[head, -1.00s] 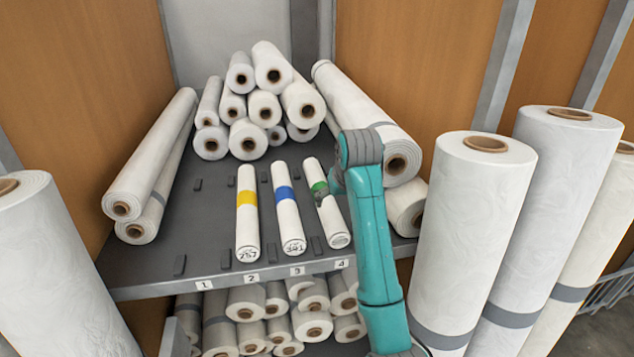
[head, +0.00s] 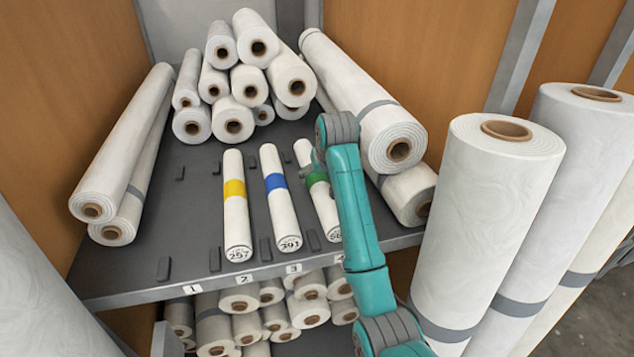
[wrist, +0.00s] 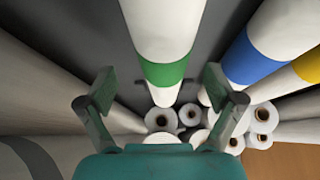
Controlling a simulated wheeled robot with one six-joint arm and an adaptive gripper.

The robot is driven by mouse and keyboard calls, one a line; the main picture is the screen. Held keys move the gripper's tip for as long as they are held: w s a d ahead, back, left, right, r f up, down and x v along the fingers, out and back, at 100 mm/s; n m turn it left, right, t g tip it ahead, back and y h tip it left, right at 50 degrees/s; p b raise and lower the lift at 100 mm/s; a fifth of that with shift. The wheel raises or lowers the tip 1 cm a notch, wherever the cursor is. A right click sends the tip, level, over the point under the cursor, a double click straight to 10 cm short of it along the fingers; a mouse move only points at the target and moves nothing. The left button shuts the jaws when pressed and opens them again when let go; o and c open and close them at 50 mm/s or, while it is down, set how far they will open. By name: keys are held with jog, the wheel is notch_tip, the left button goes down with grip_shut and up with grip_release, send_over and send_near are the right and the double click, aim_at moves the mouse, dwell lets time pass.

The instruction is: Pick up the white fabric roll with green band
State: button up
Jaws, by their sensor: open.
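The white fabric roll with green band (head: 303,153) lies on the grey shelf at the right end of a row of three small rolls. My arm covers part of it in the head view. In the wrist view the green-banded roll (wrist: 164,35) runs down the middle, its band just beyond my fingertips. My gripper (wrist: 158,85) is open and empty, one finger on each side of the roll's line. I cannot tell how far the fingers are above it.
A blue-banded roll (head: 281,208) and a yellow-banded roll (head: 236,213) lie to the left on the shelf (head: 130,262). Large rolls (head: 374,110) lie close on the right. A stack of white rolls (head: 245,85) is at the back. Tall rolls (head: 480,230) stand at right.

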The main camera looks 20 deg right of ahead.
aim_at(318, 177)
jog(key=shift+a+x, duration=0.15)
jog(key=shift+x, duration=1.05)
jog(key=shift+a+x, duration=0.1)
jog(key=shift+x, duration=1.1)
jog(key=shift+w+r, duration=0.1)
jog(key=shift+r, duration=0.05)
jog(key=c, duration=1.6)
